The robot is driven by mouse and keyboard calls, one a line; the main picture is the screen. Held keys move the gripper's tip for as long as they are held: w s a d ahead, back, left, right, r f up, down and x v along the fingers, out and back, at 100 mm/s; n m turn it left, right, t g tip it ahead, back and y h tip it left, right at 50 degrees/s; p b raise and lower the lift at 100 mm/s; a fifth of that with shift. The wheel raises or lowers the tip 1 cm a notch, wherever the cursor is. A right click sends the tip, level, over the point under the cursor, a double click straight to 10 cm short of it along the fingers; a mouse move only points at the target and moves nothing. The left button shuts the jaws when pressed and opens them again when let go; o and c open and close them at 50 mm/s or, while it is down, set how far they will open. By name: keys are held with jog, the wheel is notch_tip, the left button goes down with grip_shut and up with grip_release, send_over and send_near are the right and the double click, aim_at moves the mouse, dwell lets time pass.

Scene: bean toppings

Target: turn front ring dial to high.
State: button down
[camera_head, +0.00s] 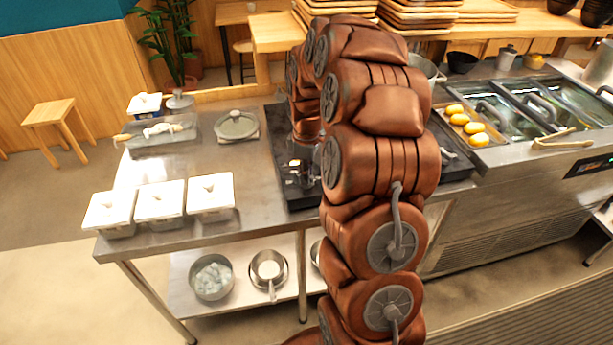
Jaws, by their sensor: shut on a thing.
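The black stove (283,142) is set on the steel counter, mostly hidden behind my copper-coloured arm.
Three white-lidded containers (160,201) stand at the counter's front left. A tray of yellow items (467,124) and sunken bins lie right of the arm.

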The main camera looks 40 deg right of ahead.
jog(key=m+b, duration=0.2)
jog(key=b, duration=0.1)
jog(key=shift+f+m, duration=0.3)
jog(key=shift+f, duration=0.05)
jog(key=m+b, duration=0.3)
jog(key=shift+r+m+b, duration=0.1)
jog(key=shift+m+b, duration=0.2)
jog(key=shift+b, duration=0.05)
jog(key=shift+m+b, duration=0.75)
jog(key=shift+m, duration=0.15)
jog(key=m+b, duration=0.2)
jog(key=m, duration=0.2)
jog(key=shift+b, duration=0.4)
jog(key=m+b, duration=0.2)
jog(key=m, duration=0.4)
jog(key=shift+r+m, duration=0.15)
jog(key=shift+m, duration=0.25)
jog(key=m, duration=0.6)
jog(key=shift+m, duration=0.3)
